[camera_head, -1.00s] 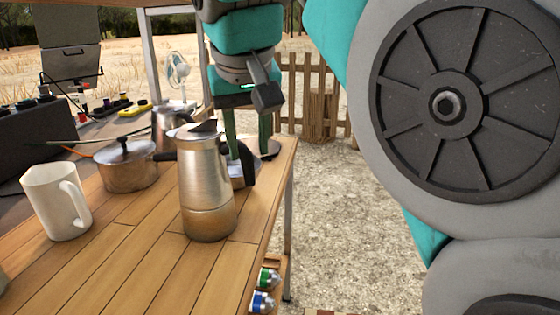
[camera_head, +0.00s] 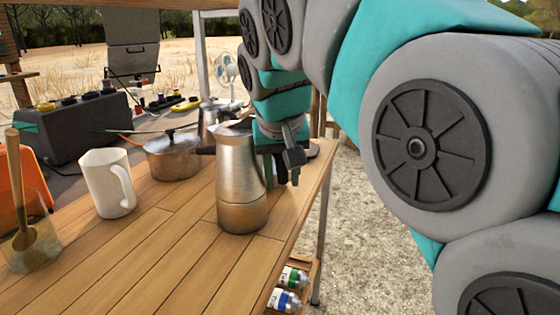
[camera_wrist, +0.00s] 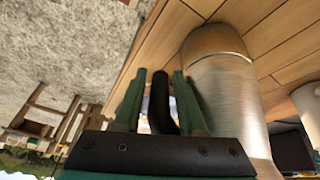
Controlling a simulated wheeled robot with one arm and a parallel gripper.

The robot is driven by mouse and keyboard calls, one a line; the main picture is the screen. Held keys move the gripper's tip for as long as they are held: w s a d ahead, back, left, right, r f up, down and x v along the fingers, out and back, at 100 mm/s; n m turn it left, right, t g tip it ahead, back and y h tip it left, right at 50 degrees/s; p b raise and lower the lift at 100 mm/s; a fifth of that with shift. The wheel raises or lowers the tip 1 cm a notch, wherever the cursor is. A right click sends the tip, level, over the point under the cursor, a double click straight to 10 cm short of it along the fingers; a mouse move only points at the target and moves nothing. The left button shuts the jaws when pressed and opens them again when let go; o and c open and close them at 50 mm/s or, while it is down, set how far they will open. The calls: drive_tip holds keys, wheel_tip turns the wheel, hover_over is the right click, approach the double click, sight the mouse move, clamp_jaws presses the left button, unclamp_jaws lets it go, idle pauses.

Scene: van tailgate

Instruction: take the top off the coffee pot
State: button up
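The coffee pot (camera_head: 238,185), a silver moka pot, stands upright near the right edge of the wooden table (camera_head: 160,260). Its top rim (camera_head: 236,129) shows at a low angle, so I cannot tell how the lid sits. My gripper (camera_head: 284,172) is low, just right of and behind the pot, partly hidden by it. In the wrist view, the green fingers of my gripper (camera_wrist: 158,76) are apart. The pot's black handle (camera_wrist: 160,102) stands between them, with a gap on the left finger's side. The pot's metal body (camera_wrist: 226,95) is beside the right finger.
A white mug (camera_head: 108,183), a lidded saucepan (camera_head: 172,158) and another metal pot (camera_head: 214,113) stand left of and behind the coffee pot. A glass with a wooden utensil (camera_head: 32,240) is front left. Small bottles (camera_head: 287,287) sit on a shelf below. The table's front middle is clear.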

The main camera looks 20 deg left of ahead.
clamp_jaws()
idle(1.2)
